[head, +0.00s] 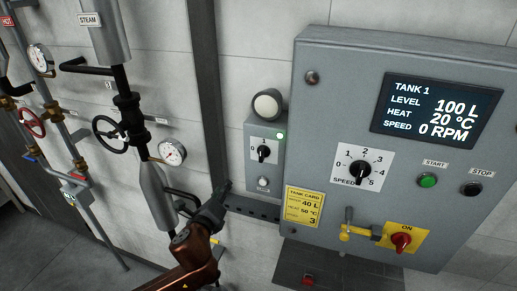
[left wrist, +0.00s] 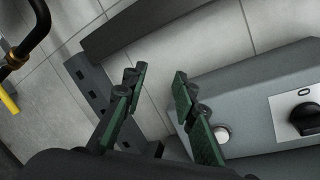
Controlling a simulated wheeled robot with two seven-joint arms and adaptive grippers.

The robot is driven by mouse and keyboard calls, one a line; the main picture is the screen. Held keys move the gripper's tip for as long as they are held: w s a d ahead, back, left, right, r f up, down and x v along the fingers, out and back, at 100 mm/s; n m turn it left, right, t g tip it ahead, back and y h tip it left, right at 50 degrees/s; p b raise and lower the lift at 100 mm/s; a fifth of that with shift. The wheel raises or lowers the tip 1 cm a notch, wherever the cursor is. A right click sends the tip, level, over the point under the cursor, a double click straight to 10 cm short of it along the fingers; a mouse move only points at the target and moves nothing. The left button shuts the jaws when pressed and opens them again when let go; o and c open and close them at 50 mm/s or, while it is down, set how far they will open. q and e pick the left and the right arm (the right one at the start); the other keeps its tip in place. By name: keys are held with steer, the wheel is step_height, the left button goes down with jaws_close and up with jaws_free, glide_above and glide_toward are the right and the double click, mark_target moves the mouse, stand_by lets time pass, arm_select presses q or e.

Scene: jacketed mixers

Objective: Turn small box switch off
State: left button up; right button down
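The small grey box (head: 252,178) is on the wall left of the large panel. Its black rotary switch (head: 263,153) sits on a white plate with a 0 at its left; I cannot tell its exact pointing. A green lamp (head: 280,136) glows at the box's upper right. My left gripper (head: 221,193) is below and left of the box, apart from the switch. In the left wrist view its green-padded fingers (left wrist: 156,88) are spread, with nothing between them. There the box (left wrist: 248,112) and switch (left wrist: 308,118) lie to the right, the switch cut by the edge. My right gripper is not in view.
The large grey panel (head: 318,130) carries a display (head: 436,108), a speed dial (head: 359,168) and a red switch (head: 401,242). A perforated rail (head: 252,208) runs under the small box. Pipes, a gauge (head: 172,152) and a black handwheel (head: 108,133) stand to the left.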

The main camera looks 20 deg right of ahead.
mark_target(260, 152)
arm_select(q)
steer(key=s+d+r+m+h+p, duration=0.1)
steer(key=s+d+r+m, duration=0.1)
steer(key=s+r+m, duration=0.3)
steer(key=s+d+r+m+t+h, duration=0.1)
steer(key=s+d+r+m, duration=0.15)
steer(key=r, duration=0.35)
steer(key=s+d+r+m+h+p, duration=0.1)
steer(key=s+d+r+m, duration=0.1)
steer(key=s+r+m, duration=0.3)
steer(key=shift+n, duration=0.75)
steer(key=x, duration=0.2)
steer(key=p+x, duration=0.1)
steer(key=x, duration=0.2)
steer(key=r+p+x, duration=0.1)
steer(key=x, duration=0.2)
steer(key=shift+d, duration=0.1)
steer(key=shift+c, duration=0.2)
jaws_close()
